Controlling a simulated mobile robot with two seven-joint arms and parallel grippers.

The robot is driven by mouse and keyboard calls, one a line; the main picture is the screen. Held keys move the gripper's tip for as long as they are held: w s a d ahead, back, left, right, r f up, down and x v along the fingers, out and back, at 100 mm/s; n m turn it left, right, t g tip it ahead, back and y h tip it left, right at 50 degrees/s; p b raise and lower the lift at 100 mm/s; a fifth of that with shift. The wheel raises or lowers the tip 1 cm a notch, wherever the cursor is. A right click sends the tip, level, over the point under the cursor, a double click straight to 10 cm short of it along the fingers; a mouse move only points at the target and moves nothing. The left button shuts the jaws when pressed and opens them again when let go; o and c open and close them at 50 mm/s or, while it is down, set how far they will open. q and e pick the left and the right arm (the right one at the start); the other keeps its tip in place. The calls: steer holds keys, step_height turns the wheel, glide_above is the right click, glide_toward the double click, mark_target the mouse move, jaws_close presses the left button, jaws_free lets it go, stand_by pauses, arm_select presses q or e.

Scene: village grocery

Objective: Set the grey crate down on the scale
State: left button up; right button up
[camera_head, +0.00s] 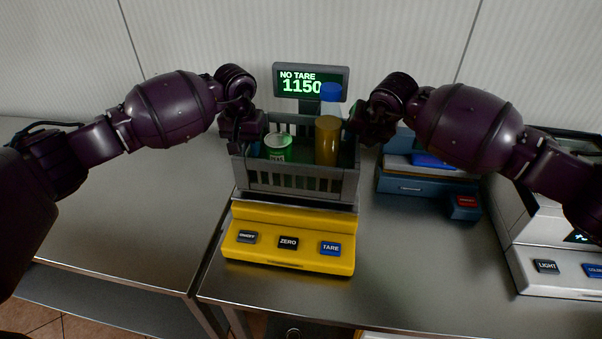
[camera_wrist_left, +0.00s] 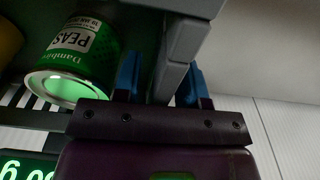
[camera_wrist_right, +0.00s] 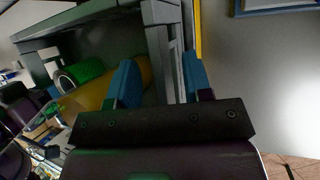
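The grey crate (camera_head: 295,182) sits level on the yellow scale (camera_head: 288,245), over its platform. The scale's display (camera_head: 310,81) reads NO TARE and 1150. In the crate are a green peas can (camera_head: 278,149), a yellow-brown cylinder (camera_head: 327,142) and a blue-capped item (camera_head: 331,93). My left gripper (camera_head: 243,140) is at the crate's left wall; its blue fingers (camera_wrist_left: 160,82) stand either side of the wall with a gap. My right gripper (camera_head: 362,138) is at the right wall; its fingers (camera_wrist_right: 160,82) straddle it, also apart. The crate's underside is hidden.
A blue device (camera_head: 425,185) with a red button stands close to the right of the crate. A white scale (camera_head: 550,265) is at the far right. The steel counter (camera_head: 125,225) is clear on the left. A pale wall is behind.

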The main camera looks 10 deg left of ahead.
arm_select(q)
steer(key=shift+r, duration=0.1)
steer(key=r, duration=1.1)
steer(key=shift+s+r, duration=0.25)
steer(key=shift+s, duration=0.15)
steer(key=shift+r, duration=0.15)
arm_select(e)
steer(key=shift+s+r, duration=0.2)
steer(key=shift+r, duration=0.15)
steer(key=v, duration=1.1)
arm_select(q)
steer(key=shift+s+d, duration=0.1)
steer(key=shift+s, duration=0.05)
arm_select(e)
steer(key=shift+s+d, duration=0.15)
steer(key=shift+d, duration=0.05)
